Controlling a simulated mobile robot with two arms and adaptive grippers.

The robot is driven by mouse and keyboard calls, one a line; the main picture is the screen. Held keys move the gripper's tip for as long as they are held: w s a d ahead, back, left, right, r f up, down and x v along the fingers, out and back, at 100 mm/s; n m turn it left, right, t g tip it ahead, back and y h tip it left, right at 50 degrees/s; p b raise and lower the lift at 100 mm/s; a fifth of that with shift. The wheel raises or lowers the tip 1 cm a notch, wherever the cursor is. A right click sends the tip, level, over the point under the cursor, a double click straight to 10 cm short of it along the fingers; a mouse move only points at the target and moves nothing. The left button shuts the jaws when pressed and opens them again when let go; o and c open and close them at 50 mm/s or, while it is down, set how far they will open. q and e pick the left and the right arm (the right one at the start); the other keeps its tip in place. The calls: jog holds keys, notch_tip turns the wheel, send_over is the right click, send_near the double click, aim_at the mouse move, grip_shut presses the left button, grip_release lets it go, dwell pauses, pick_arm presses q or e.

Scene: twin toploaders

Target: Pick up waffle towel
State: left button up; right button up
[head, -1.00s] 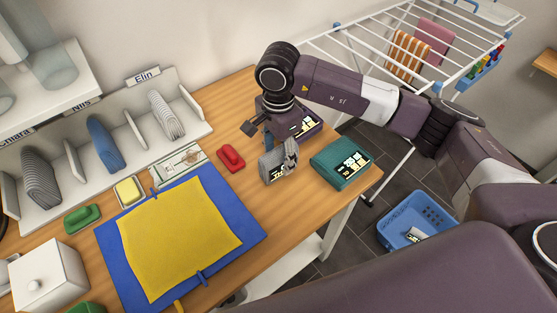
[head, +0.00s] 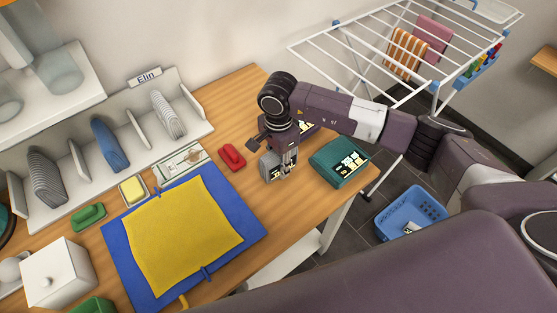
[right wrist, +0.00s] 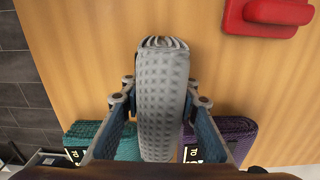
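The grey waffle towel (head: 272,168) is folded and stands on edge near the front right of the wooden table, with a black-and-white label on its side. In the right wrist view the towel (right wrist: 161,100) runs between the two fingers, its looped folds showing at the top. My right gripper (head: 286,168) reaches down around it. In the right wrist view the gripper's fingertips (right wrist: 160,90) press against both sides of the towel. I cannot tell whether it is clear of the table. My left gripper is not in view.
A teal towel (head: 338,162) and a purple towel (right wrist: 226,143) lie close by. A red clip-like item (head: 232,157) lies to the left. A yellow cloth (head: 185,235) covers a blue mat (head: 252,232). A drying rack (head: 395,45) and blue basket (head: 412,211) stand beyond the table.

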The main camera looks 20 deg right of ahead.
jog(key=c, duration=0.4)
jog(key=shift+c, duration=0.2)
notch_tip(320, 180, up, 20)
jog(key=b, duration=0.5)
jog(key=shift+b, duration=0.3)
jog(key=o, duration=0.6)
jog(key=shift+c, duration=0.2)
grip_shut()
jog(key=shift+w, duration=0.1)
